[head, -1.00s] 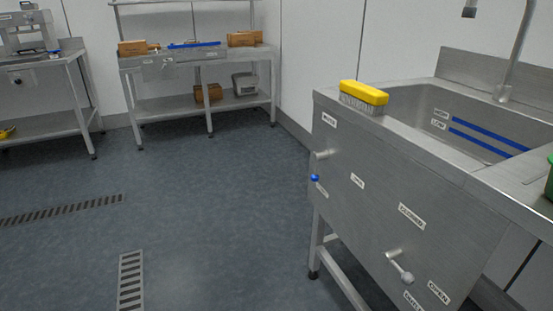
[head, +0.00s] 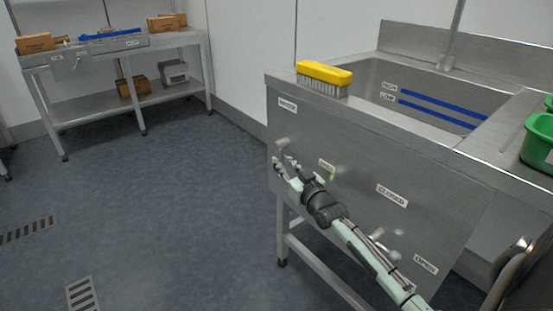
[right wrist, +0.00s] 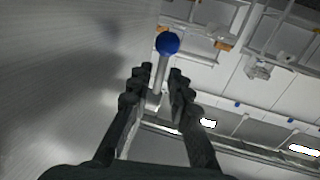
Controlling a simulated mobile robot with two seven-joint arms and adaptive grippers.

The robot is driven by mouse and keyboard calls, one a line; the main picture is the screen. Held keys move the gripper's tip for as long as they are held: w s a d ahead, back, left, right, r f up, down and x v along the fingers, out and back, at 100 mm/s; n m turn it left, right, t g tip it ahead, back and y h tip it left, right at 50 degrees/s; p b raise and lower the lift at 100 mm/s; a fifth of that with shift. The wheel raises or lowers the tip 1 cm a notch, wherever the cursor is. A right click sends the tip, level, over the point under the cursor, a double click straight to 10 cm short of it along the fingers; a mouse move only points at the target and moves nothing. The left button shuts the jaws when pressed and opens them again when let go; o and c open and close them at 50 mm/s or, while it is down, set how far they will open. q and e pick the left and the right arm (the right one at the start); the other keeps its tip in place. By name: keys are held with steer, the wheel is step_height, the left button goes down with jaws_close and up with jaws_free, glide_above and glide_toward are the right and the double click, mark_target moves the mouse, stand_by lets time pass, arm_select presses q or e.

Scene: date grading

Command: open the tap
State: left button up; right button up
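The sink's steel front panel (head: 355,155) carries a short lever tap (head: 283,143) at its upper left, under a small label. In the right wrist view, the tap's lever (right wrist: 161,78) ends in a blue knob (right wrist: 167,43). My right gripper (head: 286,166) is at this lever, in front of the panel. In the right wrist view, its fingers (right wrist: 160,73) are open, with the lever showing between them and gaps on both sides. I cannot tell whether they touch it. In the head view the gripper hides the blue knob. My left gripper is not in view.
A second lever with a grey knob (head: 396,233) sits lower right on the panel, partly behind my right arm. A yellow brush (head: 323,73) lies on the sink's rim, and a green container (head: 540,140) stands at the right. A bench (head: 120,50) stands far left; the floor between is clear.

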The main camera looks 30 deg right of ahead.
mark_target(278, 158)
steer(key=shift+w+d, duration=0.15)
steer(key=shift+w, duration=1.5)
steer(key=shift+c, duration=0.5)
jaws_close()
